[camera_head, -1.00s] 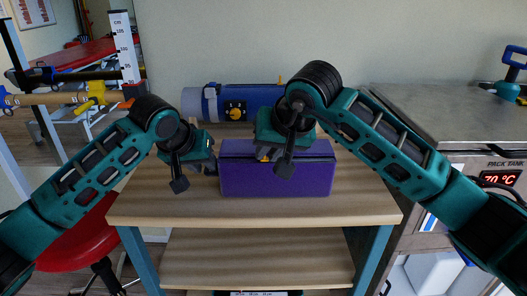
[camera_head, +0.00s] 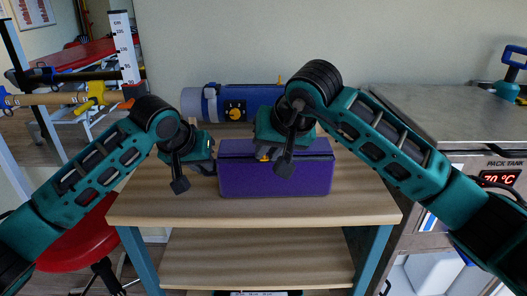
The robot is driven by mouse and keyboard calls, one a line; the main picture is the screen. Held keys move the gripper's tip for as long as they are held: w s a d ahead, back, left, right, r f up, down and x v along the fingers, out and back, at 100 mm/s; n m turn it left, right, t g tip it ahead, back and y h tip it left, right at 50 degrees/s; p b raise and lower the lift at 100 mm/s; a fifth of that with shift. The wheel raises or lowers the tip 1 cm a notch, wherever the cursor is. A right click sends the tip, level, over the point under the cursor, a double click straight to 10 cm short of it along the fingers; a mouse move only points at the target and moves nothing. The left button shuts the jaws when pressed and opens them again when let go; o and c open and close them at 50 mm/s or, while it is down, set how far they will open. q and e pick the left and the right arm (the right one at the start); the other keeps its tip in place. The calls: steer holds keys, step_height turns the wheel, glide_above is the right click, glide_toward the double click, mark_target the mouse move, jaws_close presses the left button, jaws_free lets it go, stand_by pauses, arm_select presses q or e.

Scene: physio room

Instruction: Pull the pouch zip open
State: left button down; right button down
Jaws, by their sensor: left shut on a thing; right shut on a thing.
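A purple box-shaped pouch (camera_head: 275,180) sits on the wooden top of the trolley. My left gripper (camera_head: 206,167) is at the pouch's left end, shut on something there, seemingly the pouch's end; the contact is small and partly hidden. The gripper and wrist hide much of the zip line, so I cannot tell how far the zip is open.
A blue roll-shaped device (camera_head: 262,98) with a black and yellow panel lies behind the pouch. The trolley top (camera_head: 350,205) is clear in front and right. A steel pack tank (camera_head: 450,110) stands right, a red stool (camera_head: 75,240) left.

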arm_select(q)
steer(key=shift+s+a+f, duration=0.15)
steer(key=shift+s+f, duration=0.05)
steer(key=shift+f, duration=0.35)
arm_select(e)
steer(key=d, duration=1.2)
steer(key=shift+d, duration=0.25)
steer(key=c, duration=1)
jaws_free()
steer(key=shift+w, duration=0.1)
steer(key=shift+c, duration=0.2)
step_height(320, 180, up, 8)
stand_by(1.0)
arm_select(q)
steer(key=c, duration=1.2)
jaws_free()
steer(key=shift+r, duration=0.1)
